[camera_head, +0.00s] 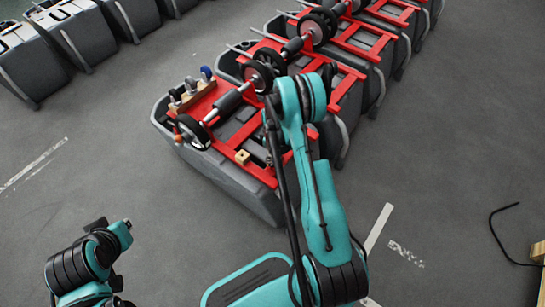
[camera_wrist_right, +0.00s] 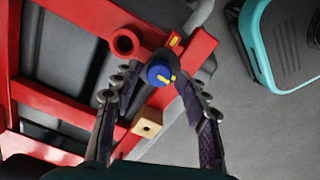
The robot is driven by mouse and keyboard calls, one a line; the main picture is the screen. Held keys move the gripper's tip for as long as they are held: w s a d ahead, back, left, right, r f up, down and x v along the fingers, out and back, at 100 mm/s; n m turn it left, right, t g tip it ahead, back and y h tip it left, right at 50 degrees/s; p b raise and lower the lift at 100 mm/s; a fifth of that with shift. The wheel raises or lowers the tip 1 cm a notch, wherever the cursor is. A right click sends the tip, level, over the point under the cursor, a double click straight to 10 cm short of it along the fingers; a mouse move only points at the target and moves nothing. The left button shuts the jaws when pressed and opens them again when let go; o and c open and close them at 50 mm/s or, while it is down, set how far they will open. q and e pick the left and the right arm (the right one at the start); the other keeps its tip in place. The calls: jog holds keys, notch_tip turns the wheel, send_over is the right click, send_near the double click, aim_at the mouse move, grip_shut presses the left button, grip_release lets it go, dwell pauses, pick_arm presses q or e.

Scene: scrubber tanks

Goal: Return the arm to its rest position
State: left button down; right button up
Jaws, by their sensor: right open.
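My right arm (camera_head: 318,190) reaches up over the nearest grey tank (camera_head: 250,200) with its red frame (camera_head: 225,95). Its gripper is hidden behind the arm in the head view. In the right wrist view my right gripper (camera_wrist_right: 155,85) is open, its two fingers apart. A blue knob with a yellow mark (camera_wrist_right: 160,73) is seen between the fingertips, at the red frame (camera_wrist_right: 185,50); I cannot tell whether the fingers touch it. My left arm (camera_head: 85,262) is folded at the lower left, and its gripper is not visible.
A small wooden block with a hole (camera_head: 242,157) sits on the frame. A wooden rack (camera_head: 193,95) with several knobs stands at its back left. More red-framed tanks (camera_head: 375,40) continue up right. Grey floor (camera_head: 100,160) is clear at left; a black cable (camera_head: 497,235) lies at right.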

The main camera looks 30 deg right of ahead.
notch_tip(320, 180, up, 2)
jog(key=shift+p, duration=0.35)
jog(key=shift+w, duration=0.1)
jog(key=shift+a+r, duration=0.15)
jog(key=shift+r, duration=0.15)
jog(key=s+a+r+m+t, duration=0.15)
jog(key=a+r, duration=0.25)
jog(key=r, duration=0.8)
jog(key=s+a+r+m+t, duration=0.1)
jog(key=a+r+m+t, duration=0.15)
jog(key=r, duration=0.85)
jog(key=s+a+r+m+t, duration=0.1)
jog(key=s+a+r, duration=0.3)
jog(key=s, duration=0.4)
jog(key=s+a+r+m+t, duration=0.2)
jog(key=s+a+r+m, duration=0.1)
jog(key=s+r, duration=0.3)
jog(key=shift+s+a, duration=0.9)
jog(key=shift+s, duration=0.3)
